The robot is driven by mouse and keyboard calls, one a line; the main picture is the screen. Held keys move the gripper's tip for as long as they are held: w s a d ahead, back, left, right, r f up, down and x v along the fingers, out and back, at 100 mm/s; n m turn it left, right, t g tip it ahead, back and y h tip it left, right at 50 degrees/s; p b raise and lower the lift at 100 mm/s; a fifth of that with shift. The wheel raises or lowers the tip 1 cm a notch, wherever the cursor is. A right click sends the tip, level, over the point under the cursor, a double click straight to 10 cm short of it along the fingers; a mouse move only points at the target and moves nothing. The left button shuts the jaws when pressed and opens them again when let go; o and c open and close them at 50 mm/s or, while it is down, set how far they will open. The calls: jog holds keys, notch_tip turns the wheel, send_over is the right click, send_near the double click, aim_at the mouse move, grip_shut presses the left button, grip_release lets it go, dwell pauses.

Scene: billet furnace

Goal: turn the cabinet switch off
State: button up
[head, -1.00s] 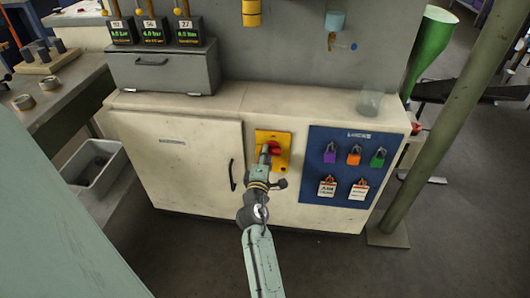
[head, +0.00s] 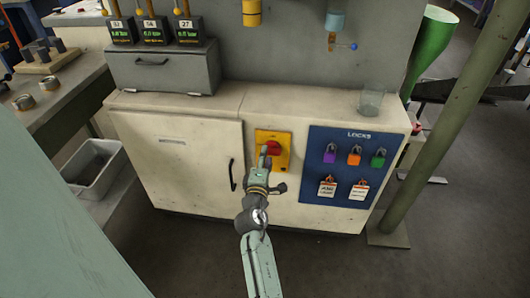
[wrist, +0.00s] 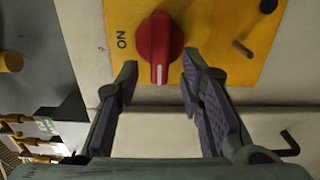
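The cabinet switch is a red rotary knob (head: 273,147) on a yellow plate (head: 284,160) on the cabinet front. In the wrist view the red knob (wrist: 155,38) has a white mark at its lower end, and the word ON is on the plate (wrist: 225,18) to its left. My gripper (head: 265,152) is in front of the knob and hides part of it. In the wrist view my gripper (wrist: 158,72) is open, with one finger on each side of the knob's lower end. Gaps show between knob and fingers; I see no contact.
A blue lock board (head: 318,142) with coloured padlocks and tags is right of the switch. A cabinet door handle (head: 232,175) is to its left. A clear cup (head: 370,102) stands on the cabinet top. A post (head: 445,140) rises at the right. The floor in front is clear.

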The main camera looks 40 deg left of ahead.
jog(key=v, duration=1)
jog(key=shift+s, duration=0.2)
jog(key=shift+r, duration=0.15)
